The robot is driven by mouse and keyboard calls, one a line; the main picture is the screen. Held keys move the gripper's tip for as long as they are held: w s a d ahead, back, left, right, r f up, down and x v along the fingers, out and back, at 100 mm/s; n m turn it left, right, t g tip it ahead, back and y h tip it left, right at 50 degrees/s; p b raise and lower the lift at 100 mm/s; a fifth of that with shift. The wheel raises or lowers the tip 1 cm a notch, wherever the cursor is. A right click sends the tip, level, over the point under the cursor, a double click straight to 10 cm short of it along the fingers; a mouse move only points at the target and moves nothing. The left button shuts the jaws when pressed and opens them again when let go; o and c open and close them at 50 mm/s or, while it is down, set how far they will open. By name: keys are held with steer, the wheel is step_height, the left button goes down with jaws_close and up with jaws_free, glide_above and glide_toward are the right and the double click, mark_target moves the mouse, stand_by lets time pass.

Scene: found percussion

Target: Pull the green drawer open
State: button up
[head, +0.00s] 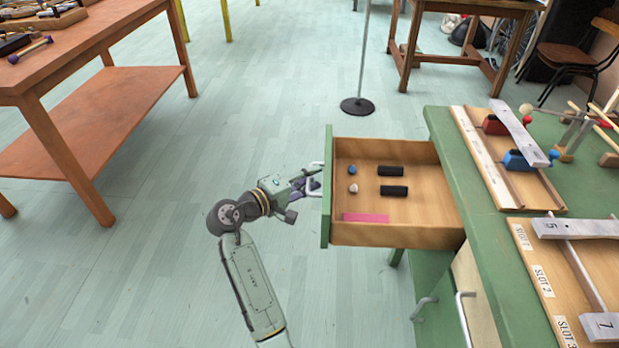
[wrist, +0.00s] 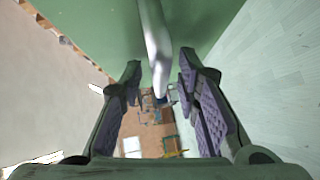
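The green drawer (head: 328,190) is pulled well out of the green workbench, and its wooden inside shows in the head view. Its pale metal handle (head: 316,164) is on the green front. My gripper (head: 310,184) is at this handle, left of the drawer front. In the wrist view the handle (wrist: 156,45) runs between the two fingers of my gripper (wrist: 160,65). The fingers are spread, with a gap visible to the left of the bar. The green drawer front (wrist: 100,25) fills the top of that view. The fingertips are partly hidden in the head view.
The drawer holds two black blocks (head: 390,171), small blue and pale balls and a pink strip (head: 365,217). The workbench top (head: 440,125) carries wooden racks and metal bars. Other handles (head: 424,306) are below. A wooden table (head: 120,45) stands left; the floor between is clear.

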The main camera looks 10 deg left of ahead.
steer(key=shift+s+a, duration=0.1)
steer(key=v, duration=1.1)
steer(key=shift+s+a, duration=0.25)
